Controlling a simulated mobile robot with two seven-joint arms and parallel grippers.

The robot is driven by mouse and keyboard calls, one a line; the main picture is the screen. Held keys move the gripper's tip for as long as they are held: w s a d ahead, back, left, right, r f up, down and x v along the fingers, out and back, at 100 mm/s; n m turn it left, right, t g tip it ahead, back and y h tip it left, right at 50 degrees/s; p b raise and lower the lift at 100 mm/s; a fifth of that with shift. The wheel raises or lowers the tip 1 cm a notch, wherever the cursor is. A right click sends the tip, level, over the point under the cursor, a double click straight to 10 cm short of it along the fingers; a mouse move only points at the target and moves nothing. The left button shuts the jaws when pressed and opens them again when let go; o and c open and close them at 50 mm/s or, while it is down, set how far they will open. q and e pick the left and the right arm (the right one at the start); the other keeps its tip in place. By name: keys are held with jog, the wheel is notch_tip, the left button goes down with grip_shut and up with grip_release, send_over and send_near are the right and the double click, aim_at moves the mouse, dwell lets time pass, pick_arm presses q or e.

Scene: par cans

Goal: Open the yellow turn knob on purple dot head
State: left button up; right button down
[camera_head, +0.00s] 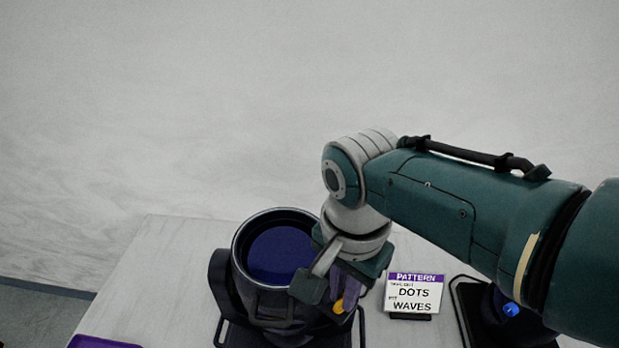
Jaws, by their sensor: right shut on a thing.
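A black par can head (240,275) with a dark blue-purple lens (275,254) stands on the table, its open face tilted upward. A yellow turn knob (338,306) is on its right side, mostly hidden by my right gripper. My right gripper (327,291) comes down from above right and is shut on the yellow turn knob. The contact between fingers and knob is partly covered by the gripper itself. No dots show on the lens from here. My left gripper is not in view.
A card (413,293) reading PATTERN, DOTS and WAVES stands right of the head. Farther right, a second dark head with a blue knob (511,309) is partly behind my arm. A purple item (100,342) lies at the lower left. The pale table (160,270) is clear at left.

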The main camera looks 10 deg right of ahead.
jog(key=c, duration=0.9)
grip_release()
jog(key=shift+c, duration=0.2)
jog(key=shift+r, duration=0.15)
jog(key=shift+r+p, duration=0.35)
notch_tip(320, 180, up, 9)
jog(key=p, duration=0.3)
